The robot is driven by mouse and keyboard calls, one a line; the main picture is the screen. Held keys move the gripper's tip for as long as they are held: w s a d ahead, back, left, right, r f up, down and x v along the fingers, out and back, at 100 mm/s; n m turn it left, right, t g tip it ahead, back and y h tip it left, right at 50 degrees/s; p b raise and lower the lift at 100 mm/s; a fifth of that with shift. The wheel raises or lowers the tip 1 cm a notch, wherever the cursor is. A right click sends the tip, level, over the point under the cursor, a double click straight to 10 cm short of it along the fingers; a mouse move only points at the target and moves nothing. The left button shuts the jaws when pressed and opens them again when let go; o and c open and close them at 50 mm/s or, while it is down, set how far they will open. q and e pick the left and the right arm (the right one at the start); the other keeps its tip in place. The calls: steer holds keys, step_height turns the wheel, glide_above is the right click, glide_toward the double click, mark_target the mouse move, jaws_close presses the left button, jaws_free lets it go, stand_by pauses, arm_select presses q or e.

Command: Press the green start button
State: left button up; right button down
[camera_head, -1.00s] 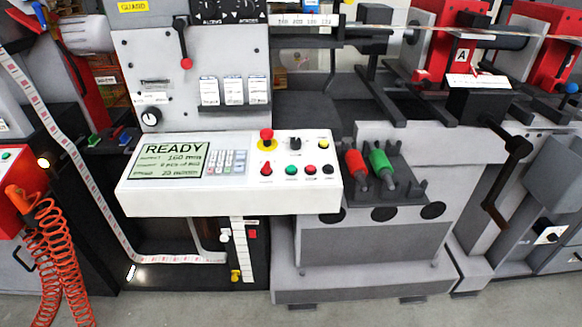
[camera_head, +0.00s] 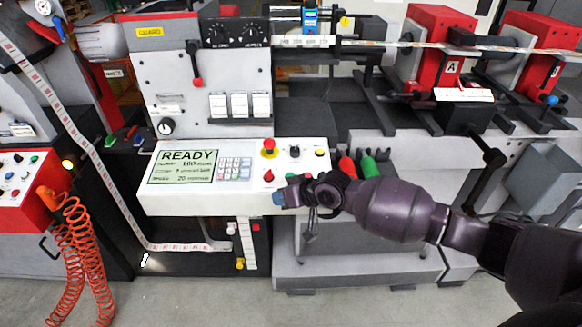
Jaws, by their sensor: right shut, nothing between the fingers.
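The white control panel (camera_head: 215,205) has a lit screen (camera_head: 182,167) reading READY. The green start button (camera_head: 290,176) is in the lower row of controls, right of a red knob (camera_head: 268,176), and shows small just above my right gripper. My right gripper (camera_head: 280,198) reaches in from the right, shut and empty. Its bluish tips are over the panel's front part, a little below and left of the green button in the picture. Whether they touch the panel cannot be told. My wrist hides the buttons further right in that row. My left gripper is not in view.
A red-and-yellow emergency stop (camera_head: 269,148), a black knob (camera_head: 294,151) and a yellow button (camera_head: 319,152) sit in the panel's upper row. A red-handled (camera_head: 347,166) and a green-handled tool (camera_head: 370,167) stand behind my arm. A crank (camera_head: 490,165) is further right.

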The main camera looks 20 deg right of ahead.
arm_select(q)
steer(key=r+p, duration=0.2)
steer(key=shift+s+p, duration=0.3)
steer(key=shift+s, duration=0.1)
arm_select(e)
steer(key=w+d+r, duration=0.2)
steer(key=w+r, duration=0.2)
steer(key=r, duration=0.1)
steer(key=w+d+r+m+h, duration=0.1)
steer(key=w+d+r, duration=0.2)
steer(key=w+r, duration=0.1)
steer(key=shift+d+r+m, duration=0.3)
steer(key=shift+d+r, duration=0.05)
steer(key=shift+r, duration=0.5)
steer(key=f+b, duration=0.3)
steer(key=f, duration=0.1)
steer(key=shift+w+d, duration=0.1)
steer(key=shift+w, duration=0.25)
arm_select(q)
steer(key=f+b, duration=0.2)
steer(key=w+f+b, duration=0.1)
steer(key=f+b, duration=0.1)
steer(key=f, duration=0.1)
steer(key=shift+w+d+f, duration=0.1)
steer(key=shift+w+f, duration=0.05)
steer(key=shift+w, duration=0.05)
arm_select(e)
steer(key=f, duration=0.4)
steer(key=shift+w+d+f, duration=0.1)
steer(key=shift+w+f, duration=0.25)
